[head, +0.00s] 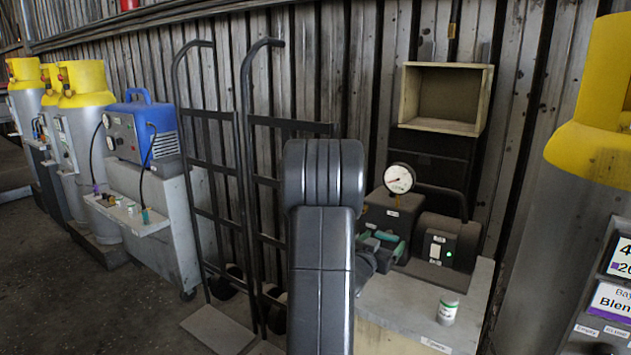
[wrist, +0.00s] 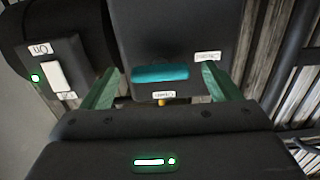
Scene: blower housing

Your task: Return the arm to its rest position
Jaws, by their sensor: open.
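My arm (head: 320,250) rises dark grey in the middle of the head view and hides part of the bench. My gripper (wrist: 161,74) has two green fingers, spread apart with nothing held between them, in the wrist view. They stand on either side of a teal bar (wrist: 160,73) on the front of a dark box; whether they touch the box I cannot tell. In the head view the gripper is partly hidden behind my arm, close to the dark pump box (head: 393,214) with a round gauge (head: 399,178) on top.
A second dark unit (head: 437,245) with a switch and green light stands right of the pump on the bench (head: 410,309). A small can (head: 448,308) stands at the front. Two hand trucks (head: 247,150) lean left. An open wooden box (head: 446,97) hangs above.

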